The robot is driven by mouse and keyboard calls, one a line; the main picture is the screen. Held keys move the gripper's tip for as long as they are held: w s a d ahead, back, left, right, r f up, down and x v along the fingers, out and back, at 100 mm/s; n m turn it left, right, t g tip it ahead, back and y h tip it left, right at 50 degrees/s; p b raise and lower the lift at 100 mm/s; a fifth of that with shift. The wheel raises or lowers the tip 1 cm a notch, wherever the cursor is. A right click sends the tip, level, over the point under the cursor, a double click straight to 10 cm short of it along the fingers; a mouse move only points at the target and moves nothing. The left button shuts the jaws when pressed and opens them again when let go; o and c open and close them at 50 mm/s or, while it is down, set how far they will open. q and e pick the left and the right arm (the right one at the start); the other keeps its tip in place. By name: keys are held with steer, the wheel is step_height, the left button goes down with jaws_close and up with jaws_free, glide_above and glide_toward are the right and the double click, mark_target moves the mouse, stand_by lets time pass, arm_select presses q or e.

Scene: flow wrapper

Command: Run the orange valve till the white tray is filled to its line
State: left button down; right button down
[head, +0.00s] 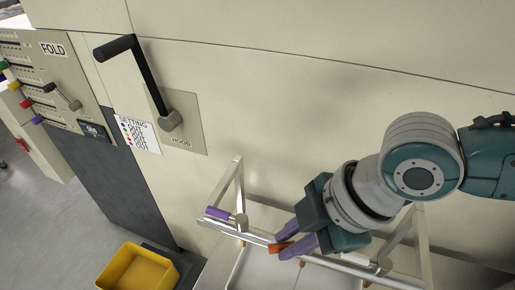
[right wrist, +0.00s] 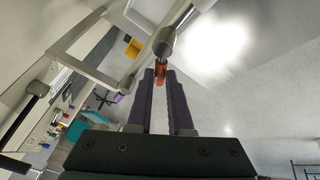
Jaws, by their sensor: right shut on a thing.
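The orange valve (head: 278,247) is a small orange handle on a metal pipe rail in the head view. My right gripper (head: 288,241), with purple fingers, is shut on the orange handle. In the right wrist view the orange handle (right wrist: 161,76) shows at the fingertips, below a round metal fitting. A white tray (head: 237,268) lies under the rail at the bottom of the head view, partly cut off by the frame. Its fill line and level cannot be made out. My left gripper is in neither view.
A purple valve handle (head: 217,213) sits on the same rail to the left. A yellow bin (head: 138,270) stands at lower left. A black crank lever (head: 150,80) sticks out from the HOOD plate. The FOLD panel (head: 60,75) with several coloured knobs is at far left.

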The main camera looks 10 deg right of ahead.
steer(key=shift+s+d+n+g+b, duration=0.25)
steer(key=shift+s+n+g+b, duration=0.4)
steer(key=shift+n+b, duration=1)
steer(key=shift+s+d+n+g+b, duration=0.25)
steer(key=shift+n+g+b, duration=0.9)
steer(key=shift+n, duration=0.95)
steer(key=shift+s+d+n+g+b, duration=0.35)
steer(key=shift+n+g+b, duration=0.25)
steer(key=shift+n+b, duration=1.15)
steer(key=shift+s, duration=0.1)
steer(key=c, duration=0.8)
jaws_free()
steer(key=shift+c, duration=0.2)
steer(key=b+v, duration=0.1)
steer(key=v, duration=0.9)
